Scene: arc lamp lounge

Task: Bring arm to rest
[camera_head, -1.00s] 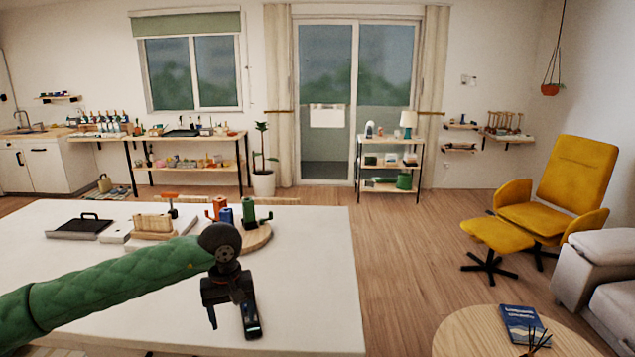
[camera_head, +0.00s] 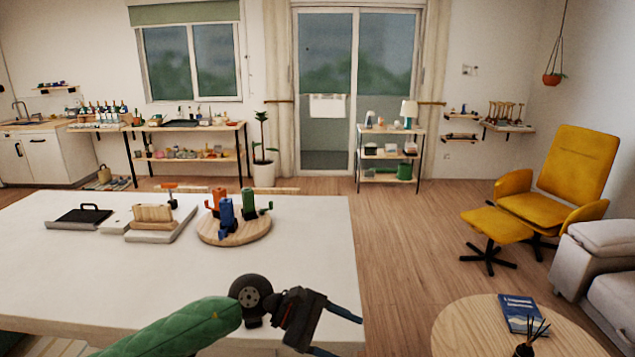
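My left arm, in a green quilted sleeve, comes in low from the left in the head view. Its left gripper (camera_head: 346,338) is at the bottom centre, by the near right corner of the white table (camera_head: 100,285). Its two dark fingers point right and stand apart, with nothing visible between them. The near finger runs to the bottom edge of the picture. My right gripper is not in view.
A round wooden board (camera_head: 252,232) with orange, blue and green pieces stands on the table. Left of it are a wooden block (camera_head: 152,214) and a black tray (camera_head: 78,217). A round side table (camera_head: 460,330) with a book (camera_head: 520,313) stands at right.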

